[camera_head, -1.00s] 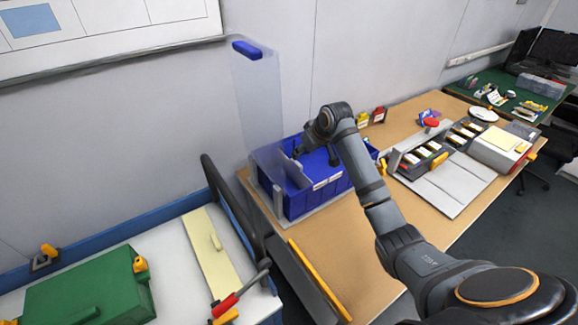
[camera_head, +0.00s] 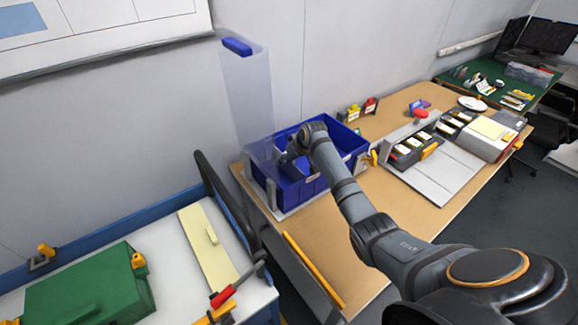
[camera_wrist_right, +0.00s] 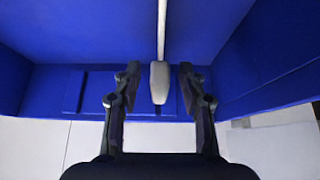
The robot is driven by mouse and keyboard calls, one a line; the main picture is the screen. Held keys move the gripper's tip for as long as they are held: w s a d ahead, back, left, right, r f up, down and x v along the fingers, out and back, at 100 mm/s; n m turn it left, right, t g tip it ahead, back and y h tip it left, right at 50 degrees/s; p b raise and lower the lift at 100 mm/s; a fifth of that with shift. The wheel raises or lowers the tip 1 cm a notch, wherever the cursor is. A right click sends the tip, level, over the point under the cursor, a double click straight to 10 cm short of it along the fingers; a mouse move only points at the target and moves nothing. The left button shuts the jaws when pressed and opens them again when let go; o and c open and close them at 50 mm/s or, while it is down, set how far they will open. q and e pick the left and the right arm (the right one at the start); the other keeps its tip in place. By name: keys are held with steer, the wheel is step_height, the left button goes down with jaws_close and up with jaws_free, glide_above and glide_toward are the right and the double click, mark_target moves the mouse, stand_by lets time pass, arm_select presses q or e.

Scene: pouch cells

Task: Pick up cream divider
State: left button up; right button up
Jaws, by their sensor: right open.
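A long cream panel (camera_head: 207,250) with a small raised grip lies on the white bench at the left. My right gripper (camera_head: 289,158) is far from it, inside the blue bin (camera_head: 352,152). In the right wrist view the gripper (camera_wrist_right: 159,92) is open, its fingers on either side of a pale grey-cream tab (camera_wrist_right: 159,83) and apart from it. A thin pale upright divider edge (camera_wrist_right: 162,32) runs from this tab across the bin. In the head view my arm hides most of this divider. My left gripper is not in view.
A tall clear panel with a blue top (camera_head: 237,46) stands at the bin's left end. A green case (camera_head: 90,285) and a red-handled tool (camera_head: 222,297) are on the white bench. A grey rack (camera_head: 425,145) stands right of the bin.

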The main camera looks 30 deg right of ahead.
steer(key=shift+s+r, duration=0.1)
steer(key=c, duration=0.5)
jaws_close()
steer(key=shift+r, duration=0.1)
step_height(320, 180, up, 18)
steer(key=b, duration=0.2)
steer(key=shift+b, duration=0.3)
